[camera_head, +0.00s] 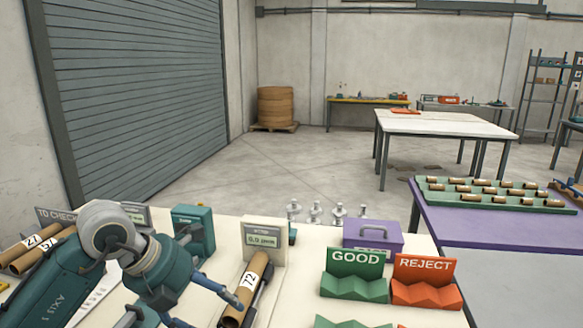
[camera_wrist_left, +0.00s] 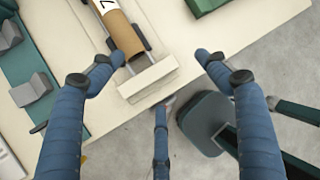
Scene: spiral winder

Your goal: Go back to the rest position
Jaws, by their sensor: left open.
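My left gripper (camera_head: 185,312) is open and empty above the front of the bench, beside the cardboard tube marked 72 (camera_head: 246,285). In the left wrist view its fingers (camera_wrist_left: 160,63) are spread wide. The tube (camera_wrist_left: 124,38) lies on a cradle with a pale end block (camera_wrist_left: 148,80), ahead of the fingers and closer to the left one. Whether a finger touches the tube is hard to tell. My right gripper does not show.
A grey display unit (camera_head: 263,240) stands behind the tube. Green GOOD (camera_head: 355,275) and orange REJECT (camera_head: 425,280) holders stand to the right. More tubes (camera_head: 35,246) lie at the left. A purple table (camera_head: 480,222) holds a green tube rack (camera_head: 500,200).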

